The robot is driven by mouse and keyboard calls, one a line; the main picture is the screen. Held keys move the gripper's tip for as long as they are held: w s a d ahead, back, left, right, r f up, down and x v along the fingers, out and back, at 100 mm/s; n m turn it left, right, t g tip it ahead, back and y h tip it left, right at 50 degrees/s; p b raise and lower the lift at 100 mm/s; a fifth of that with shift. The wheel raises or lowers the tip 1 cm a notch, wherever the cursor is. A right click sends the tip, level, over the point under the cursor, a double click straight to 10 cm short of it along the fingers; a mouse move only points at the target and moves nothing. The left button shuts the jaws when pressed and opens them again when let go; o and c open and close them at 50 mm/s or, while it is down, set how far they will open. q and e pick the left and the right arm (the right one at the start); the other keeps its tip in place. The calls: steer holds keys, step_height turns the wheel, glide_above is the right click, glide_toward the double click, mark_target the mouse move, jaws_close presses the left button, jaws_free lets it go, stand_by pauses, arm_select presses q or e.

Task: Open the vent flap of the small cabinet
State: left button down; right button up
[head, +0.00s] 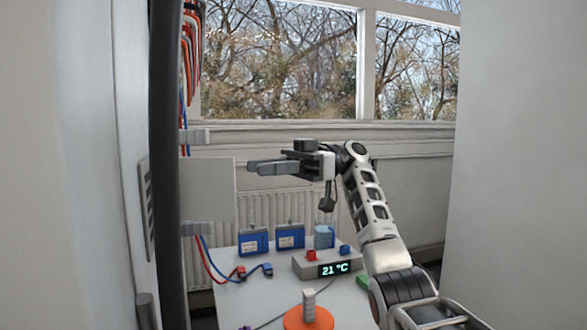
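A pale square panel (207,190), which may be the vent flap, stands upright at the left, beside the dark edge strip of a tall white cabinet body. Grey brackets (194,136) sit above and below it. I cannot tell for certain whether it is the flap or how far it stands open. My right gripper (254,167) is just right of the panel's right edge, pointing left, with nothing visible held. Its fingers are seen side-on, so their gap is unclear. My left gripper is not in view.
A slotted grille (147,210) is on the white body at far left. Red and blue cables (206,260) hang below the panel. A white table (262,300) below carries blue battery packs (290,237), a 21 °C display unit (330,265) and an orange disc (308,319). A pale wall (520,160) closes the right.

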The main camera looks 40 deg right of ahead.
steer(key=v, duration=0.6)
steer(key=shift+s+d, duration=0.2)
steer(key=shift+s, duration=0.1)
